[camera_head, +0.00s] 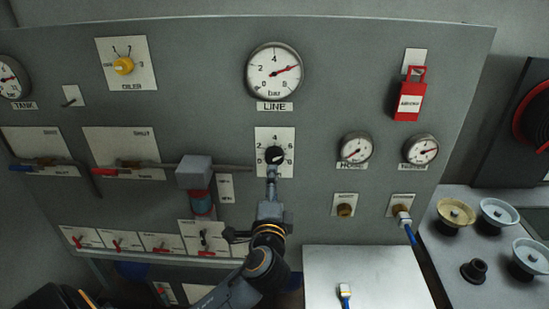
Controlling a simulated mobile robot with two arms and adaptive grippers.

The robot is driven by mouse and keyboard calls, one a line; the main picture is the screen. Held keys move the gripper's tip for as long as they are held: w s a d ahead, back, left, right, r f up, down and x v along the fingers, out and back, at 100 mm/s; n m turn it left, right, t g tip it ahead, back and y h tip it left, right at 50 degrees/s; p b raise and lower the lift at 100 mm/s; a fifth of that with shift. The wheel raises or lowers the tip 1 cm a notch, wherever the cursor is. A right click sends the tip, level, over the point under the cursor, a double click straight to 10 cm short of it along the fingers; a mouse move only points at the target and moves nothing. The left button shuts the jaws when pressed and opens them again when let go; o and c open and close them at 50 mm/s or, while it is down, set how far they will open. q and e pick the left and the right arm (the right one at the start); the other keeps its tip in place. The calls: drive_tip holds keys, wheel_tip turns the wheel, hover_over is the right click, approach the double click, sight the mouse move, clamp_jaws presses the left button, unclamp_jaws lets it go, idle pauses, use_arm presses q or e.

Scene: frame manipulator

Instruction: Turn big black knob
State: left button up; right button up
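The big black knob (274,154) sits on a white numbered plate (288,137) in the middle of the grey panel, below the LINE gauge. My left arm comes in from the lower left and reaches up to it. My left gripper (272,172) is at the lower edge of the knob, with its fingertips overlapping it in this view. The fingers look narrow, and I cannot tell whether they are open, shut or touching the knob. They hide the lower part of the knob and plate. My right gripper is not in view.
The LINE gauge (274,71) is above the knob. A grey block (194,172) with a horizontal rod stands out left of my gripper. A red tag lock (409,101) hangs at right. A white surface (368,277) is at lower right, with a blue-cable connector (345,291).

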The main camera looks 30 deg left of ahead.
sight(274, 160)
use_arm(q)
drive_tip(key=p+x, duration=0.3)
drive_tip(key=x, duration=0.7)
drive_tip(key=shift+w+a+f, duration=0.1)
drive_tip(key=shift+w+a, duration=0.15)
drive_tip(key=shift+w, duration=0.15)
drive_tip(key=c, duration=1.2)
